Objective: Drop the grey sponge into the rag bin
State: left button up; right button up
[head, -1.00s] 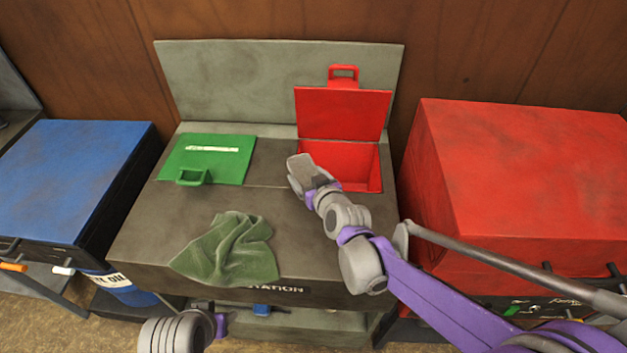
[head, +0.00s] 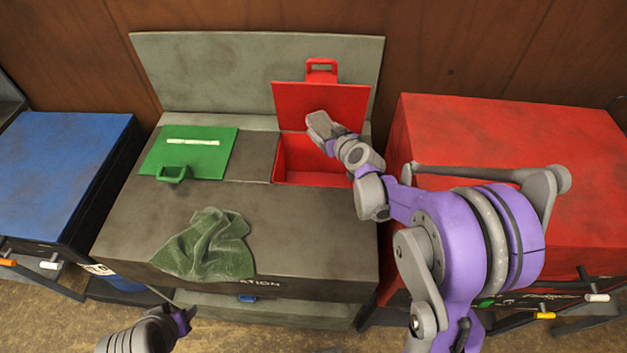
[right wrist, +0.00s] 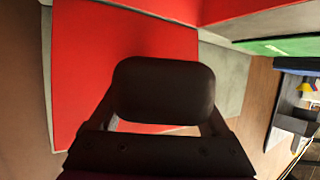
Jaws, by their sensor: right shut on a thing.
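The grey sponge (head: 319,122) is at the tip of my right gripper (head: 327,128), which is shut on it. In the right wrist view the sponge (right wrist: 164,88) shows as a dark rounded block between the fingers. The red bin (head: 300,172) is set in the bench top, with its red lid (head: 305,103) raised and leaning back. The sponge is above the bin's back part, in front of the raised lid. Which bin is the rag bin cannot be read. My left gripper (head: 184,320) is low at the front, and its jaws are not clear.
A green lid (head: 205,157) lies shut on the bench top (head: 270,225), left of the red bin. A crumpled green cloth (head: 210,248) lies at the bench's front edge. A red cabinet (head: 510,130) stands to the right and a blue one (head: 60,165) to the left.

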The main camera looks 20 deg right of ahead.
notch_tip(320, 180, down, 5)
jog(key=b, duration=0.3)
jog(key=shift+f, duration=0.1)
jog(key=o, duration=1.2)
jog(key=v, duration=1.1)
jog(key=shift+p, duration=0.3)
